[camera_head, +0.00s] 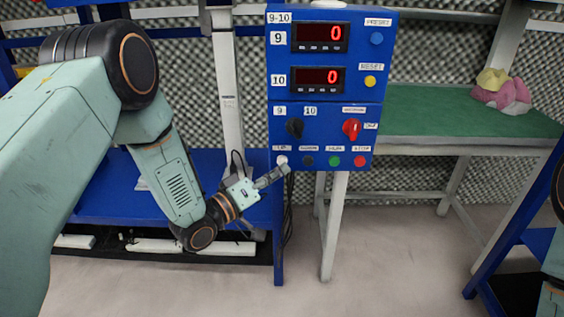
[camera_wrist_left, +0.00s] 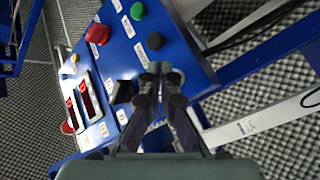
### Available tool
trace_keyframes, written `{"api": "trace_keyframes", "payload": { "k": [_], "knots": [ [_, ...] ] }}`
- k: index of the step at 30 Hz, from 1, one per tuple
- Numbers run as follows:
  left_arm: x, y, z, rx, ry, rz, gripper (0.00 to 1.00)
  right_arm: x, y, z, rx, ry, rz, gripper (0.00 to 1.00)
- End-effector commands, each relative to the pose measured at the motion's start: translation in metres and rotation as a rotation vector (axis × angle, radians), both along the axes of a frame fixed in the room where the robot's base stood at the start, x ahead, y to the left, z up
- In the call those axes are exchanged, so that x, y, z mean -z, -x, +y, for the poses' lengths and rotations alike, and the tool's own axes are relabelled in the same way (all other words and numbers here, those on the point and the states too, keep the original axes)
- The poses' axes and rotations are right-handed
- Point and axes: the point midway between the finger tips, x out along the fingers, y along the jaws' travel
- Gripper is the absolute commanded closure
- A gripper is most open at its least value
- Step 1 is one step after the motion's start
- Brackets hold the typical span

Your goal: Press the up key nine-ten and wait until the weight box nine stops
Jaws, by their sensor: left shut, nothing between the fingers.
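The blue control panel (camera_head: 327,115), marked 9-10, hangs at the centre of the head view. Its bottom row has a white button (camera_head: 281,160) at the left, then black (camera_head: 308,161), green (camera_head: 334,161) and red (camera_head: 359,161) ones; their labels are too small to read surely. My left gripper (camera_head: 285,169) is shut and empty, its tips at the white button's lower edge. In the left wrist view its fingertips (camera_wrist_left: 161,71) lie over the panel near the black button (camera_wrist_left: 155,41) and hide the white one. Contact cannot be told. Weight box nine is not identifiable.
Display nine (camera_head: 320,37) and display ten (camera_head: 319,77) both read 0. A black selector (camera_head: 295,128) and a red selector (camera_head: 352,129) stick out above the buttons. A green-topped table (camera_head: 440,112) with pink and yellow cloth (camera_head: 503,94) stands at the right.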

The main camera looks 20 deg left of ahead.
Motion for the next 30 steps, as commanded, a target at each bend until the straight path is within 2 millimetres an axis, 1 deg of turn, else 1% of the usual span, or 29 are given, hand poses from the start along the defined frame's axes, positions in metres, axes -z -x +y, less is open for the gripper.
{"api": "trace_keyframes", "payload": {
  "k": [12,21,30],
  "knots": [
    [0.0001,-0.0003,0.0001,0.000,0.000,0.000,1.00,0.0001,0.0000,0.0000,0.000,0.000,0.000,0.54],
    [0.0003,-0.0080,0.0022,0.000,0.000,0.000,1.00,0.0013,0.0000,0.0000,0.000,0.000,0.000,0.54],
    [0.0001,-0.0083,0.0024,0.000,0.000,0.000,1.00,0.0012,0.0000,0.0000,0.000,0.000,0.000,0.54]
  ]
}}
